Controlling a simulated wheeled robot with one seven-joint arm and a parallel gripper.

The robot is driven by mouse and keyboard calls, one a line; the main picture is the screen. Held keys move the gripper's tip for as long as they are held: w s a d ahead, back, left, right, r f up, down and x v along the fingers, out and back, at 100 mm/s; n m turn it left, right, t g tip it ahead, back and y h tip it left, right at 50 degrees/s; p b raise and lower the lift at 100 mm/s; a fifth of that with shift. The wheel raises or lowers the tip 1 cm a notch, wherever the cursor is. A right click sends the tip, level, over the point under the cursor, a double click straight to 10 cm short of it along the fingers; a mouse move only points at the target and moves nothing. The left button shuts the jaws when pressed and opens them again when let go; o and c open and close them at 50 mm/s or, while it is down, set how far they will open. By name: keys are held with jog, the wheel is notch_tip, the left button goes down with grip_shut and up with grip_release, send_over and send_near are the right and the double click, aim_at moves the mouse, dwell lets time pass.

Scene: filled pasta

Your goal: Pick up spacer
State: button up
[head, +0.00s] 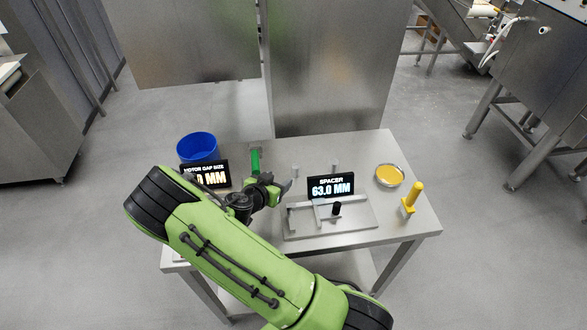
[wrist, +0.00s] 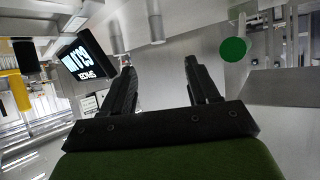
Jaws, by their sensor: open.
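A black sign (head: 331,187) reading "SPACER 63.0 MM" stands on the steel table; it shows tilted in the wrist view (wrist: 83,60). In front of it is a flat metal fixture (head: 360,221) with raised bars and a black knob (head: 337,208). Two small grey posts stand behind the sign, the left one (head: 295,172) and the right one (head: 334,169). I cannot tell which part is the spacer. My gripper (head: 284,188) is left of the sign, above the table. In the wrist view its black fingers (wrist: 160,75) are apart with nothing between them.
A green cylinder (head: 256,161) stands behind my gripper. A blue bin (head: 197,147) and another sign (head: 206,174), partly covered by my arm, are at the left. A yellow dish (head: 390,175) and a yellow-handled tool (head: 413,197) are at the right.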

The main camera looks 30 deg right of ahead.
aim_at(294, 169)
jog(key=x, duration=0.6)
jog(key=p+x, duration=0.1)
jog(key=x, duration=0.6)
jog(key=shift+s+f, duration=0.1)
jog(key=shift+s, duration=0.15)
grip_shut()
